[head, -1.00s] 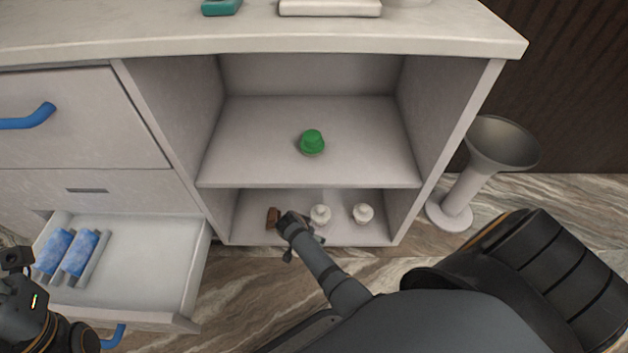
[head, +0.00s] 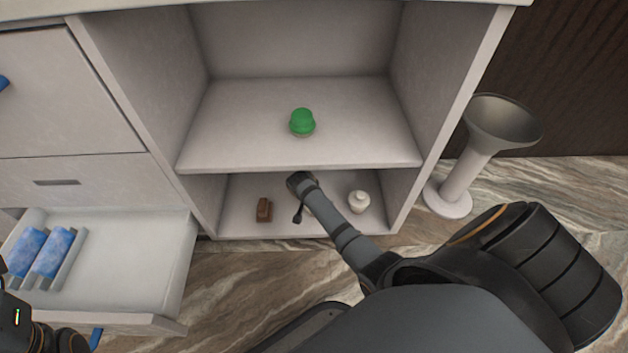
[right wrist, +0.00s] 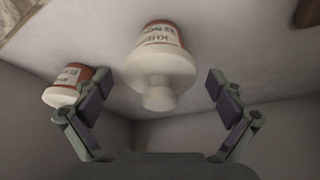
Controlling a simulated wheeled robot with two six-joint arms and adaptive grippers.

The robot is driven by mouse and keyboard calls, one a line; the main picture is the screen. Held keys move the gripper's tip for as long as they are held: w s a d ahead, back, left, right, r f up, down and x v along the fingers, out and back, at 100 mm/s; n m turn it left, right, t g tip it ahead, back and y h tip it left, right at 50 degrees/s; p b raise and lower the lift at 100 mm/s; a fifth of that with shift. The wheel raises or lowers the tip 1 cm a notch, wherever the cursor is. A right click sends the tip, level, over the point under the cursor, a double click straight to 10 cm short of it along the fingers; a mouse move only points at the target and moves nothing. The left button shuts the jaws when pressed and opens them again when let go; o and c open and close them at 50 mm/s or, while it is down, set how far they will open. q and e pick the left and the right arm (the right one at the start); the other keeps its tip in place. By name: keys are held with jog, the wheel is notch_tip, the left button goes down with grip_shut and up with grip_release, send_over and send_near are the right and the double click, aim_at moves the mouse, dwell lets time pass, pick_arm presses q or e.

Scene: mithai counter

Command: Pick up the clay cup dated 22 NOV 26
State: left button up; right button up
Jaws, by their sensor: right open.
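A clay cup (right wrist: 165,38) with a white lid and a label that seems to read "KHEER" and "22 NOV", upside down and partly cut off, shows in the right wrist view. My right gripper (right wrist: 158,84) is open, with its fingers either side of this cup's white top and apart from it. In the head view my right gripper (head: 300,183) reaches into the lower shelf and its arm hides this cup. A second labelled cup (right wrist: 68,88), its date unreadable, also stands on the lower shelf in the head view (head: 358,202). My left gripper (head: 18,318) is at the lower left, its fingers unclear.
A brown block (head: 264,209) stands left of my right gripper on the lower shelf. A green-topped item (head: 302,122) sits on the upper shelf (head: 230,145), whose edge overhangs the gripper. An open drawer (head: 150,270) holds blue packets. A grey funnel-topped stand (head: 463,175) is at right.

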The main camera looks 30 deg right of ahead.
jog(key=c, duration=1.4)
jog(key=shift+r, duration=0.1)
